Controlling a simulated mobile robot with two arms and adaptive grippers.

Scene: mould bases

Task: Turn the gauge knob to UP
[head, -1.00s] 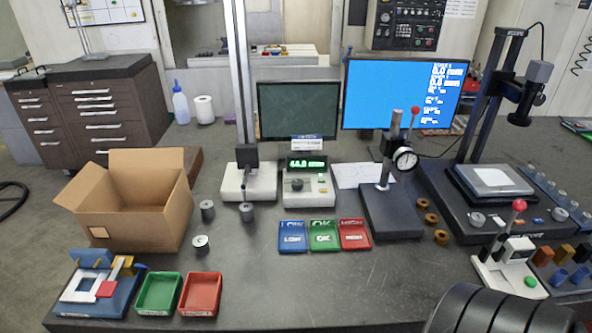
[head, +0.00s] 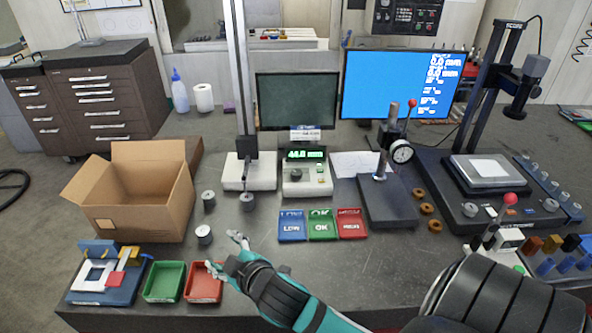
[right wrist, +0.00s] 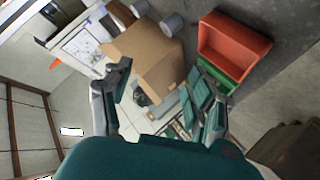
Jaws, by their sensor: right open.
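The gauge box (head: 307,178) is a pale unit with a green lit display, standing at the middle of the bench in the head view. Its dark round knob (head: 296,174) is on the front, left of some small buttons; its marking is too small to read. My right gripper (head: 224,252) is open and empty, in front and to the left of the knob and well apart from it. In the right wrist view my right gripper (right wrist: 163,78) has its fingers spread, with the cardboard box behind them; the knob does not show there. My left gripper is out of view.
A height stand (head: 249,172) is left of the gauge box, with grey cylinders before it. Blue, green and red trays (head: 322,232) lie in front. A dial indicator stand (head: 386,203) is right. A cardboard box (head: 137,212) and a red bin (head: 203,291) are left.

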